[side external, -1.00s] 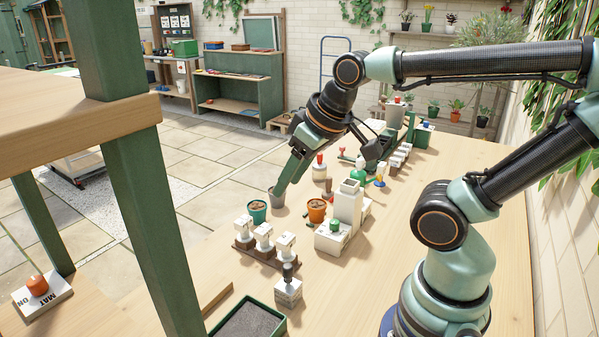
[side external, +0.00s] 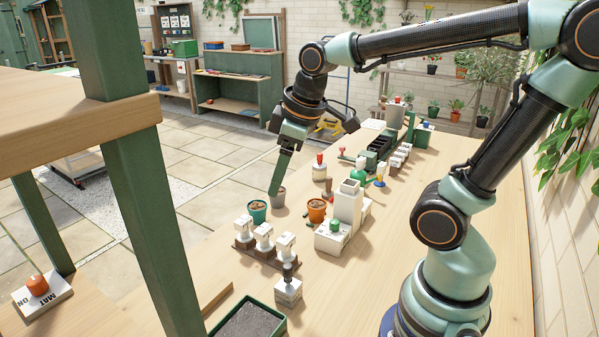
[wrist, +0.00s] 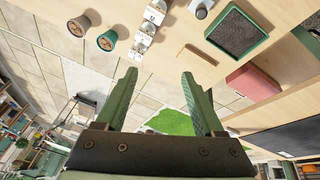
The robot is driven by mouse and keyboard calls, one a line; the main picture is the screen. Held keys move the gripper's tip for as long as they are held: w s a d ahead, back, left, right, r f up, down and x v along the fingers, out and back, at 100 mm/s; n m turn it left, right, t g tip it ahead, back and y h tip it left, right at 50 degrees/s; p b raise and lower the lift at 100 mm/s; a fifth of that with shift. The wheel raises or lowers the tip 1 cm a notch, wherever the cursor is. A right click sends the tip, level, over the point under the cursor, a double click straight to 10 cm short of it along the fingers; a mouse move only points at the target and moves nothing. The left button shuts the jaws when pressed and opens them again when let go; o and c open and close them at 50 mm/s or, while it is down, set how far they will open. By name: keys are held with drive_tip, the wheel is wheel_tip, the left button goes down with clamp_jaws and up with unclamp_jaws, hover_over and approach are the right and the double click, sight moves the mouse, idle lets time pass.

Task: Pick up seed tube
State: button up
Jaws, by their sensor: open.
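I cannot tell for certain which thing is the seed tube. Several small white labelled pieces (side external: 263,234) stand in a row on a dark rack, and they also show at the top of the wrist view (wrist: 147,27). My gripper (side external: 277,182) is open with nothing between its fingers. In the side view its lower finger overlaps a grey pot (side external: 278,199). In the wrist view my gripper (wrist: 158,82) has its fingers apart, with floor showing between them; the grey pot (wrist: 77,27) and the rack lie beyond the fingertips.
A teal pot (side external: 257,211) and an orange pot (side external: 317,211) stand near the rack. A white block with a dark knob (side external: 288,290) and a green-rimmed soil tray (side external: 281,326) are nearer the camera. A white tower (side external: 347,207) stands to the right. The right tabletop is clear.

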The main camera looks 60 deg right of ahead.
drive_tip(key=w+d+f+n+g, duration=0.2)
drive_tip(key=w+f+n, duration=0.1)
drive_tip(key=w+n, duration=0.25)
drive_tip(key=n+g, duration=0.2)
drive_tip(key=n, duration=0.6)
hover_over(264, 228)
wheel_tip(264, 228, down, 5)
wheel_tip(264, 228, down, 12)
drive_tip(key=shift+r, duration=0.1)
clamp_jaws()
